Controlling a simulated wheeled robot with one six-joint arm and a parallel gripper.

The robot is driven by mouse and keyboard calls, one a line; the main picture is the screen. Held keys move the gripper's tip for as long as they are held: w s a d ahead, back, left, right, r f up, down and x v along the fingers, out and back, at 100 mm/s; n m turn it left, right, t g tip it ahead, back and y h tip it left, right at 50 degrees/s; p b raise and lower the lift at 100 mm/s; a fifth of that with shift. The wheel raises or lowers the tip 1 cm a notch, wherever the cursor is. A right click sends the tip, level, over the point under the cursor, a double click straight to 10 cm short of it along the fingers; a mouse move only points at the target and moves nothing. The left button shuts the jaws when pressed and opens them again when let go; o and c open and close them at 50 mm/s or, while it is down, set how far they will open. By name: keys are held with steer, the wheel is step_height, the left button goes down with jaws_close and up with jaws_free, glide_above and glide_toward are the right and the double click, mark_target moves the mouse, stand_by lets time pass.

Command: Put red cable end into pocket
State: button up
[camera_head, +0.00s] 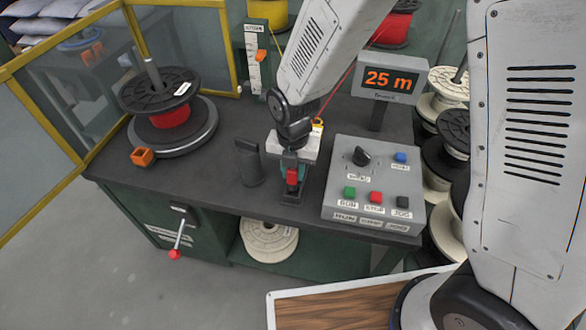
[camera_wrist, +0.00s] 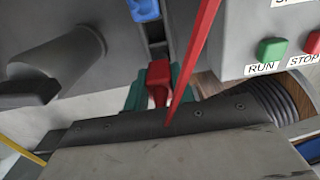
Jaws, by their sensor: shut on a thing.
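The head view shows the cable as a thin red line (camera_head: 341,86) going up to the right behind my arm. I cannot make out a pocket for certain.
A black spool with a red core (camera_head: 170,118) stands on a round turntable at left, beside an orange block (camera_head: 142,156). A dark post (camera_head: 249,168) is left of my gripper. A grey button box (camera_head: 372,185) is close on its right, below the 25 m display (camera_head: 388,80).

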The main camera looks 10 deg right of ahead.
steer(key=shift+f, duration=1.7)
steer(key=o, duration=1.1)
steer(key=shift+c, duration=0.2)
step_height(320, 180, up, 8)
steer(key=shift+f, duration=0.1)
